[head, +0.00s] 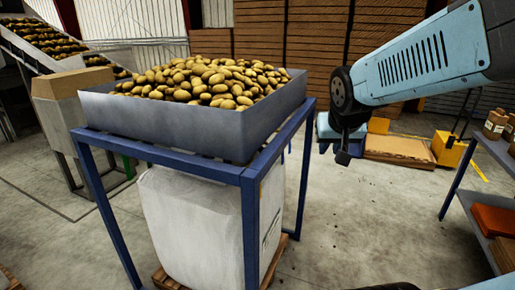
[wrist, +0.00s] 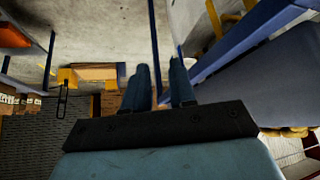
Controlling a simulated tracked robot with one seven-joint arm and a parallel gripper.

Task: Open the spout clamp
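I cannot make out the spout clamp for certain in either view. A grey hopper (head: 190,130) heaped with potatoes stands on a blue frame (head: 250,215). A white bulk bag (head: 195,225) hangs or stands beneath it; the hopper's underside is hidden. My gripper (head: 343,155) points down, right of the hopper and apart from the frame. In the wrist view my gripper (wrist: 160,65) has its two dark fingers apart with nothing held between them. The hopper wall (wrist: 260,85) is at right there.
A shelf (head: 485,160) with boxes stands at the far right. A yellow pallet truck (head: 448,150) and a low pallet (head: 398,150) are behind my gripper. A conveyor (head: 55,50) with potatoes is at left. The floor (head: 370,220) right of the frame is clear.

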